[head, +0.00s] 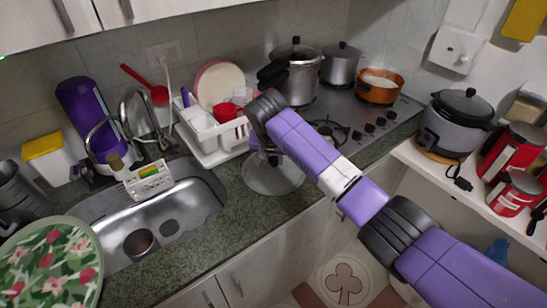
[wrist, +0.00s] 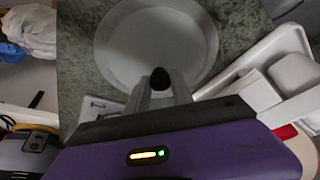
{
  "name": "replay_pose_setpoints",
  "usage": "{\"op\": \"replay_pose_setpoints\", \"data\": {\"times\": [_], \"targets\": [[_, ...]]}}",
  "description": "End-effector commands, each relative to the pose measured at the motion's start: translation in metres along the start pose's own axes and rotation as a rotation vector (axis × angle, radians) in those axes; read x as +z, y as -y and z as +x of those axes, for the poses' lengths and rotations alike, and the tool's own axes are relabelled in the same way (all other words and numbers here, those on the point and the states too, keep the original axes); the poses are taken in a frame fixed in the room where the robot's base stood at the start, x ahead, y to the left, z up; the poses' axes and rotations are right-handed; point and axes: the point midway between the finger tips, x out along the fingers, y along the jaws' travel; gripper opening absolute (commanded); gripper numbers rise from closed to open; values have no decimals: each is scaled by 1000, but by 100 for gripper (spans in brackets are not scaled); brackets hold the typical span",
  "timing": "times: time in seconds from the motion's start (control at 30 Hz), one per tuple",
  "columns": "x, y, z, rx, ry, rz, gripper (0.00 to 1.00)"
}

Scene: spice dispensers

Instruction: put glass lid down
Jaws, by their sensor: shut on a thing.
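The glass lid (head: 272,178) is a round, clear disc over the green stone counter, between the sink and the stove. In the wrist view the lid (wrist: 125,45) lies straight ahead of my gripper, with its dark knob (wrist: 160,80) between the fingertips. My gripper (wrist: 160,88) is shut on that knob. In the head view my gripper (head: 272,158) is at the lid's centre, partly hidden by my arm. I cannot tell whether the lid touches the counter or hangs just above it.
A white dish rack (head: 212,150) with plates and a red cup stands behind the lid. The sink (head: 185,208) is on the left. The stove (head: 335,112) holds pots at the back right. A strip of counter (head: 240,222) in front is clear.

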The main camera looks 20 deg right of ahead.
Motion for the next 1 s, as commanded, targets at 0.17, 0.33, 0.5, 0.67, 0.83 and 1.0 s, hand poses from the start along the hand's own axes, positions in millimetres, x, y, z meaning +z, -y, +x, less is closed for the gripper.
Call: {"op": "replay_pose_setpoints", "data": {"times": [0.17, 0.33, 0.5, 0.67, 0.83, 1.0], "targets": [[0, 0, 3, -2, -3, 1, 0], [1, 0, 4, -2, -3, 1, 0], [2, 0, 6, -1, -2, 0, 41], [2, 0, 6, -1, -2, 0, 50], [2, 0, 6, -1, -2, 0, 50], [1, 1, -3, -2, -2, 0, 50]]}}
